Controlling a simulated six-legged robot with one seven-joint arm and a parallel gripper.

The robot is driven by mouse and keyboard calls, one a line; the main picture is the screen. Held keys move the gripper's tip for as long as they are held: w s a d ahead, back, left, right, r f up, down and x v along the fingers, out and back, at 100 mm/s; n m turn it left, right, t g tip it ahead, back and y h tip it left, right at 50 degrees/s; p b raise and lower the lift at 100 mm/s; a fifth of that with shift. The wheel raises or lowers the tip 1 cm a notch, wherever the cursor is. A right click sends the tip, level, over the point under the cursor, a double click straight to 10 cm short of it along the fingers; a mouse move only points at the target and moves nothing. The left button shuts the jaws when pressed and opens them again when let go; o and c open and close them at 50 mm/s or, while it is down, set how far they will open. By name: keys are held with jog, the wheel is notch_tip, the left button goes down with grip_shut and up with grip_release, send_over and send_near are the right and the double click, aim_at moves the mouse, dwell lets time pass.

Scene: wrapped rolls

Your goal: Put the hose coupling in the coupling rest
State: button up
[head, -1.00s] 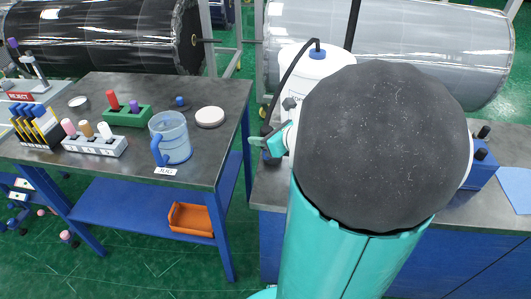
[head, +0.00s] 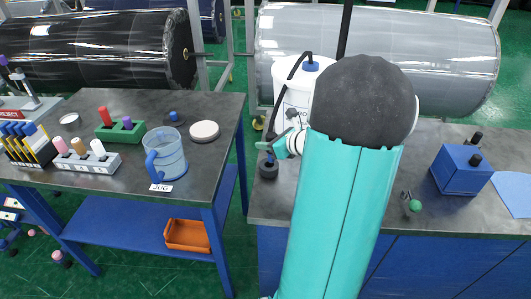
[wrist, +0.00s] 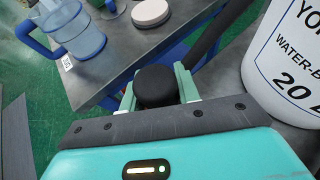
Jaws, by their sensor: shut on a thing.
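My gripper (head: 279,148) is at the left end of the right bench, in front of the white drum. In the wrist view my gripper (wrist: 156,95) is shut on a black rounded piece (wrist: 155,86), which I take to be the hose coupling. A black hose (head: 295,68) curves from the drum's blue cap down towards my gripper. A short dark round fitting (head: 268,171) stands on the bench just below my gripper; it may be the coupling rest, but I cannot tell. Any gap between coupling and fitting is unclear.
The white drum (head: 298,95) stands close behind my gripper. The left table holds a blue jug (head: 166,155), a white disc (head: 204,131) and peg blocks. On the right bench are a green-knobbed fitting (head: 414,206) and a blue box (head: 461,172). A gap separates the benches.

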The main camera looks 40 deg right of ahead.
aim_at(267, 152)
jog(key=shift+w+d+f, duration=0.4)
jog(key=shift+w+f, duration=0.15)
jog(key=shift+f, duration=0.7)
jog(key=shift+w+d+f, duration=0.35)
jog(key=shift+w+f, duration=0.15)
jog(key=shift+f, duration=0.8)
jog(key=shift+w+d+f, duration=0.4)
jog(key=shift+w+f, duration=0.15)
jog(key=shift+f, duration=0.7)
jog(key=shift+f, duration=0.15)
jog(key=o, duration=1.1)
jog(key=shift+c, duration=0.2)
jog(key=shift+s+d+r, duration=0.1)
jog(key=shift+s+r, duration=0.1)
jog(key=shift+r, duration=0.05)
jog(key=a+v, duration=0.1)
jog(key=v, duration=1)
jog(key=shift+s+d, duration=0.25)
jog(key=shift+d, duration=0.15)
